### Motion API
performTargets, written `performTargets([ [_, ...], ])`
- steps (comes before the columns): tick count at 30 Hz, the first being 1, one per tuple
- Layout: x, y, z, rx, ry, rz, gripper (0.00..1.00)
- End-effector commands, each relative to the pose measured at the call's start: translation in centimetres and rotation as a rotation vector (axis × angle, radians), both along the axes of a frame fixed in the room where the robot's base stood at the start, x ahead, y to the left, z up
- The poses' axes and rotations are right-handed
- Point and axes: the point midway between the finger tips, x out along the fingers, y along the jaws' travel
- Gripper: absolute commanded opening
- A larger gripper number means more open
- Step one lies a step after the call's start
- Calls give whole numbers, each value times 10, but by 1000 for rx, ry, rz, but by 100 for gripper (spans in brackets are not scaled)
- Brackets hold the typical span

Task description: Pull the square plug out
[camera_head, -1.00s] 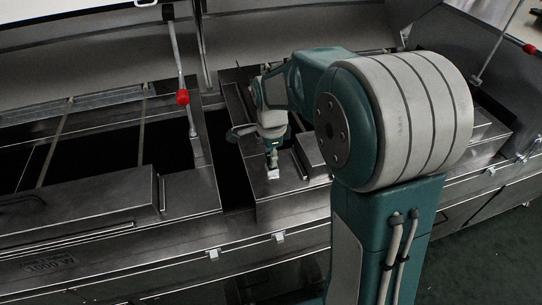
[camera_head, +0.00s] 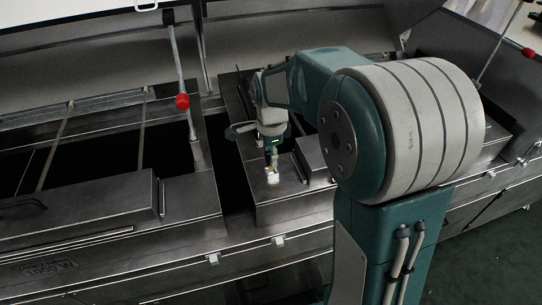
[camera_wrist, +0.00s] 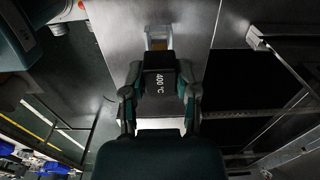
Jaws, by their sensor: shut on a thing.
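In the wrist view, a dark square block marked "400 °C" (camera_wrist: 159,82), which looks like the plug, sits between the two fingers of my gripper (camera_wrist: 160,92). The fingers are shut on its sides. Just beyond its far edge is a pale square-framed socket (camera_wrist: 157,31) with an orange-brown inside, partly covered by the block. I cannot tell whether the block's hidden end is still inside it. In the head view, my gripper (camera_head: 272,160) points down at a small white piece (camera_head: 272,176) on the metal panel; the block is too small to make out there.
The metal panel (camera_head: 290,203) has a raised box (camera_head: 315,158) right of my gripper. A dark open gap (camera_head: 233,170) lies to its left. Raised lids (camera_head: 300,35) line the back.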

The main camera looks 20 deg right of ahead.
Motion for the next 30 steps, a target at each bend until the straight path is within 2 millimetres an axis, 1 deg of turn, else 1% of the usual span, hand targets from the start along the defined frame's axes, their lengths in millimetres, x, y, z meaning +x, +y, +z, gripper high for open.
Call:
performTargets([
  [8, 0, 0, 3, 0, -1, 0, 0],
  [24, 0, 0, 40, 0, -2, 0, 0],
  [30, 0, 0, 45, 0, 0, 0, 0],
])
